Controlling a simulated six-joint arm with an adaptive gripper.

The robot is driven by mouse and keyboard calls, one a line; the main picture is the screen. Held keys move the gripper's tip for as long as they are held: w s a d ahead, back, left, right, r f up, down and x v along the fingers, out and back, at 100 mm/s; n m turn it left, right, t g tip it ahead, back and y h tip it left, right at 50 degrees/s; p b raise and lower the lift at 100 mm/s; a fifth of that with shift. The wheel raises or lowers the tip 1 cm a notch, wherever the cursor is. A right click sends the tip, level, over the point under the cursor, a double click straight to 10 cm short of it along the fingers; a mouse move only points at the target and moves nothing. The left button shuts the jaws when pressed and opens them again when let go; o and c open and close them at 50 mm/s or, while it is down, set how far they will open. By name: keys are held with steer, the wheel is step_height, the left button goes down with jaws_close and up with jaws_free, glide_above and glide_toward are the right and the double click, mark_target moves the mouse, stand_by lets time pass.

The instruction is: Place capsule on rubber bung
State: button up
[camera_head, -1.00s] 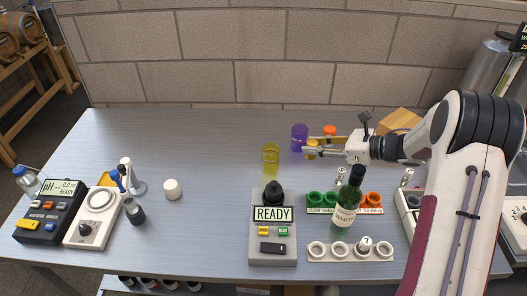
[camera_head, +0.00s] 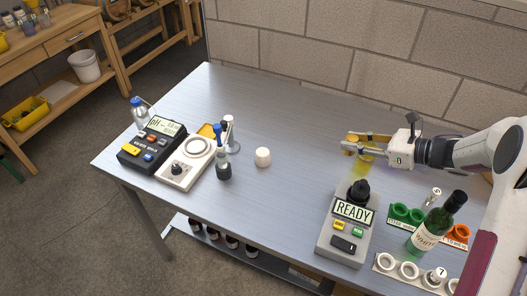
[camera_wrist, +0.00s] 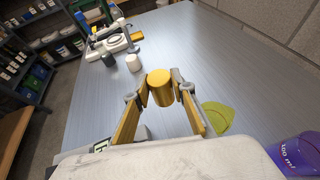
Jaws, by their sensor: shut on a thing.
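My gripper (camera_head: 352,143) is shut on a gold capsule (camera_wrist: 160,88), which sits between the two fingertips in the wrist view. It holds the capsule above the table at the right of the head view. A small pale cream cylinder (camera_head: 263,157), which looks like the rubber bung, stands upright on the table to the left of my gripper. It also shows beyond the capsule in the wrist view (camera_wrist: 133,63). Nothing is on top of it. The capsule is well apart from it.
A yellow see-through beaker (camera_head: 361,170) is close below my gripper. A READY device (camera_head: 348,236) and a green bottle (camera_head: 434,225) stand in front. A pH meter (camera_head: 152,144), a white device (camera_head: 185,164) and a dark vial (camera_head: 223,171) stand left of the bung. The middle is clear.

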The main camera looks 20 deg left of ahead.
steer(key=s+a+r+n+g, duration=0.1)
steer(key=s+a+r, duration=0.1)
steer(key=a, duration=1)
steer(key=s+a+r+n+g, duration=0.1)
steer(key=s+a+r, duration=0.1)
steer(key=a, duration=1)
steer(key=shift+s+a+r+g, duration=0.2)
steer(key=shift+s+a+g, duration=0.15)
steer(key=shift+s, duration=0.3)
glide_above(265, 153)
steer(key=shift+f, duration=3.15)
steer(key=shift+f, duration=1.9)
steer(key=shift+f, duration=0.15)
